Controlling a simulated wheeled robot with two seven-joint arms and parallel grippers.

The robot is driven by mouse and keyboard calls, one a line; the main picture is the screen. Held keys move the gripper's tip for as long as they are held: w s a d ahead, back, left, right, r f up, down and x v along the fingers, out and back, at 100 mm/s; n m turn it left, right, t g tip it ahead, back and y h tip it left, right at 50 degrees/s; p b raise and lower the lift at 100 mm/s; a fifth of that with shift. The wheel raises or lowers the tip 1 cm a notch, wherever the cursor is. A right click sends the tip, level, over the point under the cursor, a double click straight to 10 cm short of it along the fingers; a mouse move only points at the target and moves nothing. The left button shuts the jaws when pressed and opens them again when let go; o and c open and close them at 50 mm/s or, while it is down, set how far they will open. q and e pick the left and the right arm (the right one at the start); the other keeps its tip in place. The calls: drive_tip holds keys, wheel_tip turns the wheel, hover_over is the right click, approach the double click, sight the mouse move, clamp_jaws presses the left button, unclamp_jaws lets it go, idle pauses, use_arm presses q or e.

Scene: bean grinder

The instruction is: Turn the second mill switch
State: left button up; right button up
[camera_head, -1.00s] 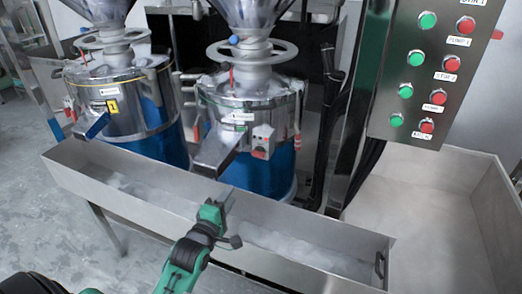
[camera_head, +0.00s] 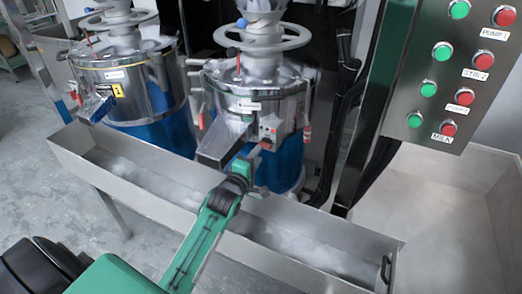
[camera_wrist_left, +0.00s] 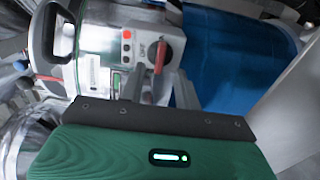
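The second mill (camera_head: 255,100) is a steel drum with a blue lower part, to the right of the first mill (camera_head: 125,75). Its switch box (camera_head: 269,128) is on the front. In the left wrist view the box (camera_wrist_left: 127,47) carries a red rotary switch (camera_wrist_left: 160,55) with a long handle. My left gripper (camera_head: 255,154) is just in front of and below the box. In the left wrist view its two grey fingers (camera_wrist_left: 158,88) are apart, one either side of the red handle; contact cannot be told. My right gripper is not in view.
A long steel trough (camera_head: 150,185) with white material runs in front of the mills, under my left arm. A control panel (camera_head: 450,75) with green and red buttons hangs at the right. The mill's discharge spout (camera_head: 222,140) is close left of my gripper.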

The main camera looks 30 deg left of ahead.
sight(265, 145)
use_arm(q)
drive_tip(key=shift+w+a, duration=0.1)
drive_tip(key=shift+w, duration=1.85)
clamp_jaws()
